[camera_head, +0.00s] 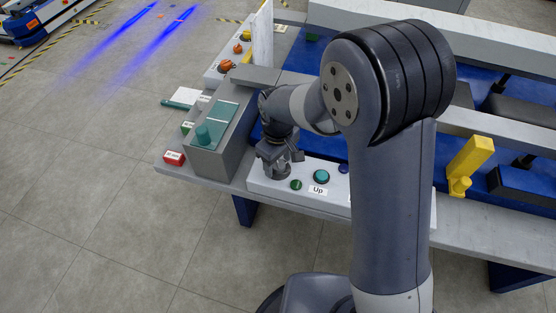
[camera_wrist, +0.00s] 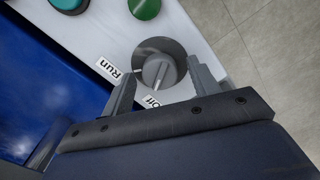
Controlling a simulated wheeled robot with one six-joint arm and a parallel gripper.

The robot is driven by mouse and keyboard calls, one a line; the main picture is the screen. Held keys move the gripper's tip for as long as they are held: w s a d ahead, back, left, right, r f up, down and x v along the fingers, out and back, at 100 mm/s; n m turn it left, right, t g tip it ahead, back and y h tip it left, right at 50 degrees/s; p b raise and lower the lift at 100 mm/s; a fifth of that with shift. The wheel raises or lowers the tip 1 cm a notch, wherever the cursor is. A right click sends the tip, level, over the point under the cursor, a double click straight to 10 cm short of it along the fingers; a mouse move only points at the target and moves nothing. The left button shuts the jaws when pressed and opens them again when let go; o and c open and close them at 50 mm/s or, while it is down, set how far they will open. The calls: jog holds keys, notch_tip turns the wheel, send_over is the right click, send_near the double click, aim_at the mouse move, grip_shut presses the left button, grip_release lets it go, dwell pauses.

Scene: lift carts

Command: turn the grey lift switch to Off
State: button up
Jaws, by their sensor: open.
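The grey lift switch (camera_wrist: 158,70) is a round knob with a raised ridge on the white control panel, in the wrist view. In the head view my gripper (camera_head: 281,158) is over the left end of the white panel (camera_head: 262,187), and the arm hides the switch there.
A green button (camera_head: 296,185) and a teal button (camera_head: 321,176) with an "Up" label sit right beside my gripper. A grey box with a teal top (camera_head: 212,130) stands close at the left. A red-and-white block (camera_head: 174,158) lies at the table corner. Yellow part (camera_head: 470,165) stands right.

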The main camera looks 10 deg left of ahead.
aim_at(278, 163)
notch_tip(278, 163, up, 11)
jog(key=shift+f, duration=0.15)
jog(key=shift+f, duration=0.1)
dwell(0.3)
notch_tip(278, 163, down, 11)
jog(key=shift+r, duration=0.1)
jog(key=shift+m, duration=0.3)
jog(key=shift+r, duration=0.15)
dwell(0.4)
